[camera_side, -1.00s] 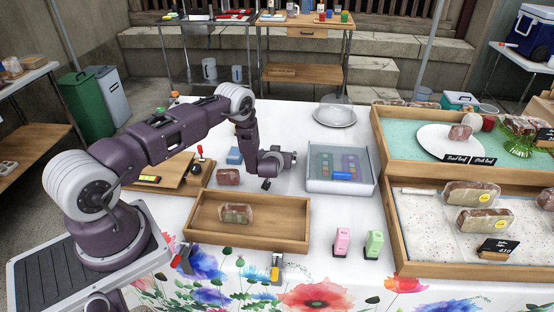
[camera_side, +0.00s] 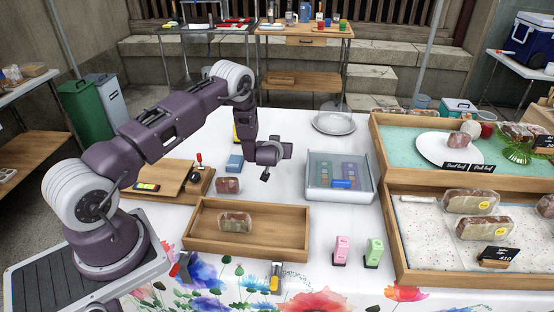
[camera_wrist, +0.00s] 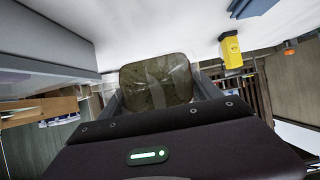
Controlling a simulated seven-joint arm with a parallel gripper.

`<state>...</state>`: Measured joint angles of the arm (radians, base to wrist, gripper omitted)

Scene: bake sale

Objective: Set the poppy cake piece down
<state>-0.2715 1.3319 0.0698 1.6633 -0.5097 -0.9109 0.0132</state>
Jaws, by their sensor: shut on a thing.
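My gripper (camera_side: 268,154) is over the white-covered table, behind the wooden tray and left of the clear-lidded box. In the wrist view my gripper (camera_wrist: 158,92) is shut on a wrapped, dark greenish-brown cake piece (camera_wrist: 157,80), which sits between the two fingers. The held piece is hidden behind the gripper in the side view. One wrapped cake piece (camera_side: 235,221) lies in the low wooden tray (camera_side: 205,242). Another brown wrapped piece (camera_side: 228,186) lies on the table just behind that tray.
The clear-lidded box (camera_side: 340,178) and a round metal plate (camera_side: 333,124) stand right of the gripper. A small blue block (camera_side: 234,163) is to its left. Large wooden display trays (camera_side: 392,228) fill the right side. Pink (camera_side: 342,249) and green (camera_side: 374,252) bottles stand in front.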

